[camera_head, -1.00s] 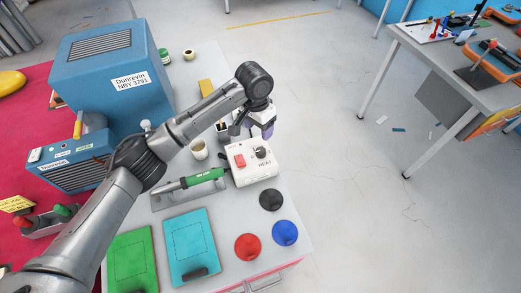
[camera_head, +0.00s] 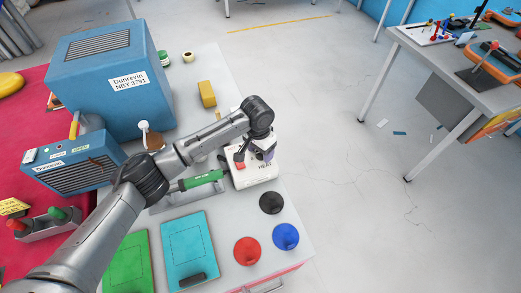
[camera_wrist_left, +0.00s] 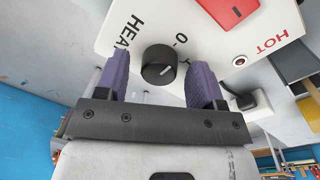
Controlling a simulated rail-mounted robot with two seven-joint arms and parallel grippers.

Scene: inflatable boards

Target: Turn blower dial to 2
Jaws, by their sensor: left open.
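The white control box (camera_head: 262,178) lettered HEAT stands near the table's right edge. Its black dial (camera_wrist_left: 159,66) shows in the left wrist view, with a short white pointer mark and a 0 printed beside it; the rest of the scale is hidden by a finger. My left gripper (camera_head: 257,151) is over the box and hides the dial in the head view. In the wrist view its two purple fingers are apart, one on each side of the dial; I cannot tell whether they touch it. My right gripper is not in view.
The box also carries a red switch (camera_wrist_left: 228,8) and a HOT lamp (camera_wrist_left: 239,61). A green-handled tool (camera_head: 200,180) lies left of the box. Black (camera_head: 272,202), red (camera_head: 247,250) and blue (camera_head: 285,236) discs lie in front. A big blue machine (camera_head: 115,80) stands behind left.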

